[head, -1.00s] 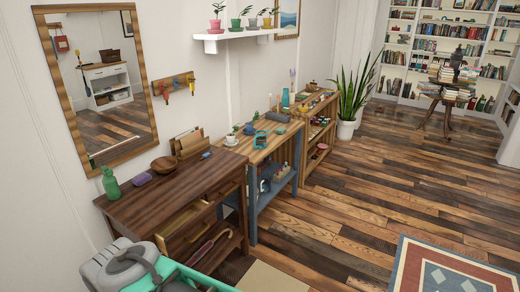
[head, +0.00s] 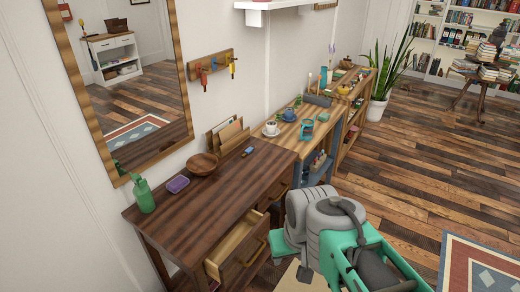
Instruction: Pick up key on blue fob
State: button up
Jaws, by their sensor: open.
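A small blue item (head: 248,151) lies on the dark wooden table, right of the letter holder. It may be the key on the blue fob, but it is too small to make out a key. A wooden wall rack (head: 210,63) above the table holds small hanging items: a red one (head: 203,79), a yellow one (head: 232,67) and a bluish one between them. I cannot tell whether these are keys. Grey and teal parts of my own body fill the lower right. My gripper's fingers do not show.
The dark table (head: 195,215) bears a green bottle (head: 144,196), a purple dish (head: 177,184), a wooden bowl (head: 202,164) and a letter holder (head: 228,136). Its upper drawer (head: 233,245) stands open. A lighter bench (head: 285,140) with a cup adjoins it.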

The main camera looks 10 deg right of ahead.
aim_at(248, 151)
jog(key=z, duration=1.05)
jog(key=i, duration=2.4)
jog(key=u, duration=4.65)
